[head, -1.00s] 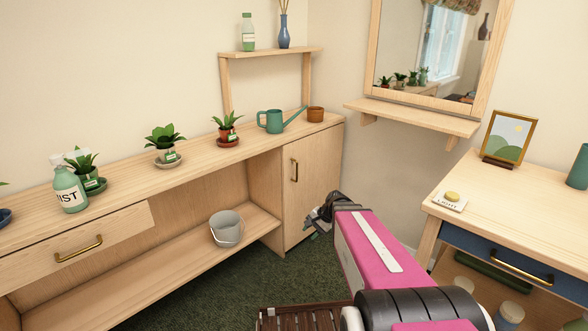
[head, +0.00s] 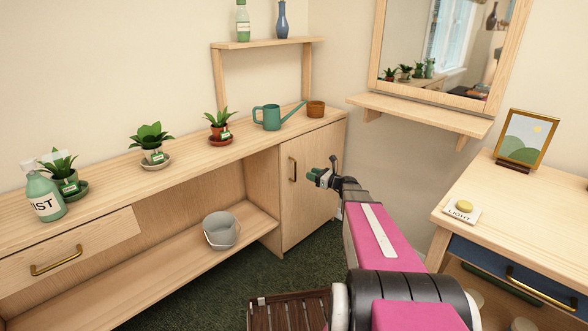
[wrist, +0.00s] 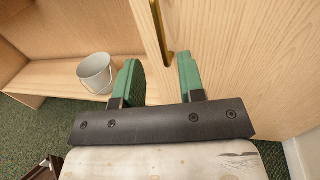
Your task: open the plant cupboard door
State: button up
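The plant cupboard door (head: 310,190) is a light wooden panel at the right end of the long counter, and it looks closed. Its brass vertical handle (head: 293,169) is near the door's left edge. In the wrist view the lower part of the handle (wrist: 160,32) shows at the top, ahead of and between the fingertips. My gripper (head: 316,175) is just in front of the door, right of the handle in the head view. Its green fingers (wrist: 160,75) are apart with nothing between them. I see no contact with the handle; its upper part is outside the wrist view.
A grey bucket (head: 221,231) stands on the low shelf left of the door. Potted plants and a teal watering can (head: 268,117) stand on the counter (head: 190,165). A slatted brown item (head: 289,312) lies on the floor. A desk (head: 520,215) stands at the right.

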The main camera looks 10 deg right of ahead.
send_over(295, 179)
jog(key=shift+w+d, duration=0.15)
jog(key=shift+w, duration=0.15)
grip_shut()
